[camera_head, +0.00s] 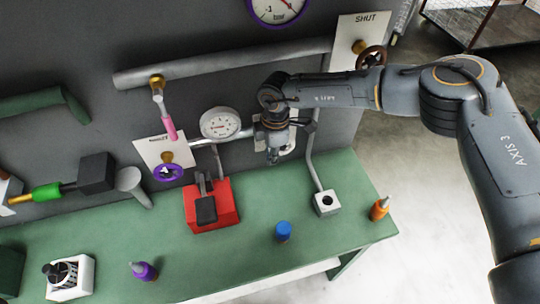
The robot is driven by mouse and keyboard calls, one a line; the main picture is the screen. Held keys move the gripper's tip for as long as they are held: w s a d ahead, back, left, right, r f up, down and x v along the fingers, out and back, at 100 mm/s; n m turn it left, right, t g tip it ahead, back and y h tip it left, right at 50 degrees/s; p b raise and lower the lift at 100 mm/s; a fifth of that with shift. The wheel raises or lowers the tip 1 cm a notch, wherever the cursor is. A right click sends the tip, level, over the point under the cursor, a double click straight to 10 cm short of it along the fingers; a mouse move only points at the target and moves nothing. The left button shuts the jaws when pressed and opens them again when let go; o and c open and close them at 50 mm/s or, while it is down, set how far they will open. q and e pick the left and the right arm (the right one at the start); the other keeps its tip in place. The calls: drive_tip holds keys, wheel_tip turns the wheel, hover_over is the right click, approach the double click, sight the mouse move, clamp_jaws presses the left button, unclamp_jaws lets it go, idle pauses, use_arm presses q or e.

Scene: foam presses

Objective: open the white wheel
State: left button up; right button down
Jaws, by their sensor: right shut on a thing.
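My right gripper (276,155) reaches in from the right and points down in front of a white plate (293,114) on the grey wall. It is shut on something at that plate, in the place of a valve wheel. The white wheel itself is hidden behind the fingers and wrist, so its rim and turn cannot be made out. My left gripper is not in view.
A white gauge (221,124) sits just left of the gripper. A purple wheel (168,173) and a dark brown wheel (371,58) have SHUT plates. The green bench (250,258) bears a red clamp block (225,211), a blue-capped item (283,231) and bottles.

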drive_tip(key=shift+d+f+h, duration=0.1)
drive_tip(key=shift+h, duration=0.2)
drive_tip(key=c, duration=1.4)
unclamp_jaws()
drive_tip(key=shift+o, duration=0.2)
wheel_tip(320, 180, up, 12)
